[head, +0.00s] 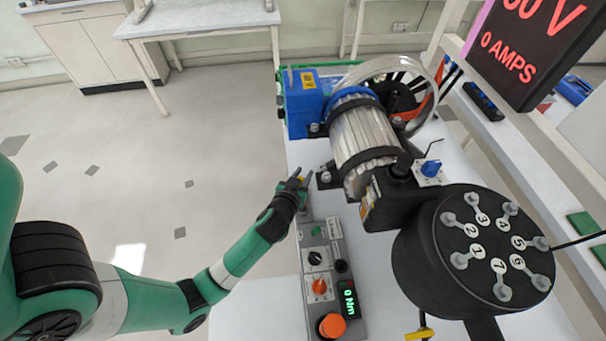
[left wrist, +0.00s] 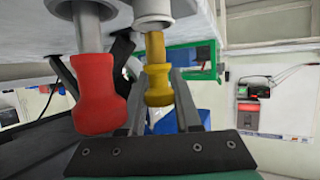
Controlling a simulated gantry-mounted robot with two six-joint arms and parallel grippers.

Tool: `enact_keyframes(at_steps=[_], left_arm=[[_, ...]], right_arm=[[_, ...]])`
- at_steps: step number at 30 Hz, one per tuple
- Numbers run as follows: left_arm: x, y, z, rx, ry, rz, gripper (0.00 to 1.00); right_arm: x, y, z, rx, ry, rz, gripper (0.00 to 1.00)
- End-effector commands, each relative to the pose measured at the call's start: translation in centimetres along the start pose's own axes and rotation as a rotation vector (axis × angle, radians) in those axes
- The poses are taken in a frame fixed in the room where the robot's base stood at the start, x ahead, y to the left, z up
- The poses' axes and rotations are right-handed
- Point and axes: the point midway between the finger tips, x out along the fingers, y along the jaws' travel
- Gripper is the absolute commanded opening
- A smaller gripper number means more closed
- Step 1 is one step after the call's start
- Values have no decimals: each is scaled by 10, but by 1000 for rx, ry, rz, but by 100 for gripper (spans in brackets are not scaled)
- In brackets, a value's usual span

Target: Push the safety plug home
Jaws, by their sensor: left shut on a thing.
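My left gripper (left wrist: 160,100) is shut on the yellow plug, with one finger on each side. A red plug (left wrist: 97,95) hangs beside it on the left at its own metal collar, apart from the fingers. In the head view my left gripper (head: 301,177) is above the control box's far end, beside the motor; the plug is mostly hidden there. My right gripper is not in view.
A control box (head: 313,250) with knobs and a green readout is near my left arm. The ribbed motor (head: 362,130), blue box (head: 303,100) and black numbered drum (head: 430,250) crowd the bench. A red-lettered display (head: 520,50) stands at right. Floor at left is open.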

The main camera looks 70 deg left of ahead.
Motion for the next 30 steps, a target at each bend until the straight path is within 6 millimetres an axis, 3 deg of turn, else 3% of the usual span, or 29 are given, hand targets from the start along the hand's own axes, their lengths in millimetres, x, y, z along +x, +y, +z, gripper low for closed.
enact_keyframes(at_steps=[28,29,30], left_arm=[[3,0,7,0,-1,0,0],[3,0,7,1,-2,0,36],[3,0,7,1,-2,0,43]], right_arm=[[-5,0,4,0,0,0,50],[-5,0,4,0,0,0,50],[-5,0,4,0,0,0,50]])
